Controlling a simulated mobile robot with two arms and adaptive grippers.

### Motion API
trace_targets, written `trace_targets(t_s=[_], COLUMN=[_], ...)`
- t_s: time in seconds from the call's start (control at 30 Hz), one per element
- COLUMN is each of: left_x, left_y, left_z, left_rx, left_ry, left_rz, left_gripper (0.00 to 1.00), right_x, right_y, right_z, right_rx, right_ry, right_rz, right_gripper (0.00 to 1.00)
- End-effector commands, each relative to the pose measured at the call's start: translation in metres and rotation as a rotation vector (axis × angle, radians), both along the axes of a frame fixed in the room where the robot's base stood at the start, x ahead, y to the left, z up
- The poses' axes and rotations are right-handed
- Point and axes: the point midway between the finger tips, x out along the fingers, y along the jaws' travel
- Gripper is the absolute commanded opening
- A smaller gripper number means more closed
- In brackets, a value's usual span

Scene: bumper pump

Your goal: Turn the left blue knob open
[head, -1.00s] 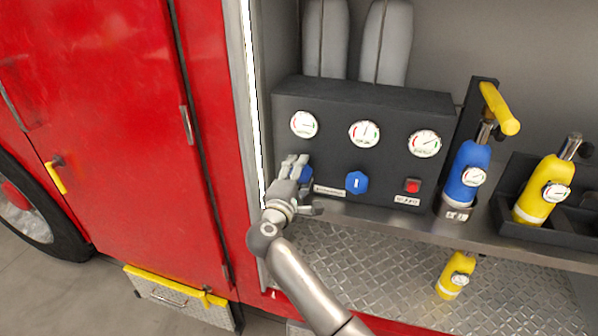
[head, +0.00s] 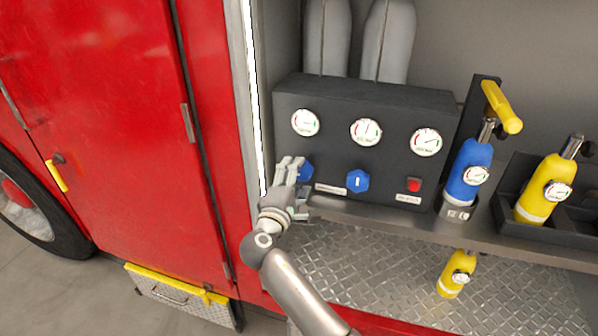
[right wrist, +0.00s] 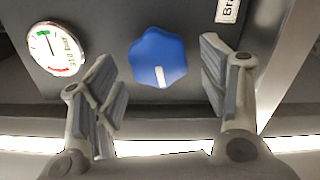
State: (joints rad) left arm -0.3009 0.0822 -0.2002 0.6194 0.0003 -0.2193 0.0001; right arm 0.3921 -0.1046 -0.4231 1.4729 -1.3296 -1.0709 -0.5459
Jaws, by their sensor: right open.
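The left blue knob (head: 306,172) is on the dark control panel (head: 400,105), under the leftmost gauge (head: 305,122). In the head view my right gripper partly covers it. In the right wrist view the whole lobed knob (right wrist: 158,57) shows, its white mark pointing down in the picture, toward the bright strip. My right gripper (head: 289,164) is open. In the right wrist view its fingers (right wrist: 160,80) stand apart on either side of the knob, with visible gaps, and hold nothing. My left gripper is out of view.
A second blue knob (head: 357,181) and a red button (head: 414,185) are to the right on the panel. The lit door-frame strip (head: 255,100) is close on the left. A metal shelf edge (head: 390,222) runs below. Blue (head: 466,172) and yellow (head: 540,190) bottles stand farther right.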

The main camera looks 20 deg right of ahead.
Motion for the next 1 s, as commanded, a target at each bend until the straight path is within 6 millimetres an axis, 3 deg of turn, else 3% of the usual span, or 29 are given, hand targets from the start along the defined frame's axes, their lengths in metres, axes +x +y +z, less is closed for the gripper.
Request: trace_targets(t_s=[0.1,0.3,0.8,0.87,0.93,1.0], left_x=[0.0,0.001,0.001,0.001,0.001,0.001], left_y=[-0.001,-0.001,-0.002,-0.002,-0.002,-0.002], left_z=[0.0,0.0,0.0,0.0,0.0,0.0], left_rx=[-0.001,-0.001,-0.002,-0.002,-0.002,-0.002], left_ry=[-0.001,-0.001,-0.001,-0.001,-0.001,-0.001], left_rz=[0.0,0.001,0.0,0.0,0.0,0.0], left_gripper=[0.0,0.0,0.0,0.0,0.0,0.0], right_x=[-0.017,-0.034,-0.035,-0.035,-0.034,-0.034], right_y=[0.012,0.024,0.025,0.025,0.025,0.026], right_z=[-0.001,0.0,-0.002,-0.011,-0.033,-0.071], right_rx=[0.003,0.001,0.001,0.008,0.027,0.062], right_ry=[0.001,0.0,0.003,0.018,0.054,0.114], right_rz=[0.002,0.002,0.002,0.009,0.028,0.057], right_gripper=[0.68,0.68,0.68,0.68,0.68,0.68])
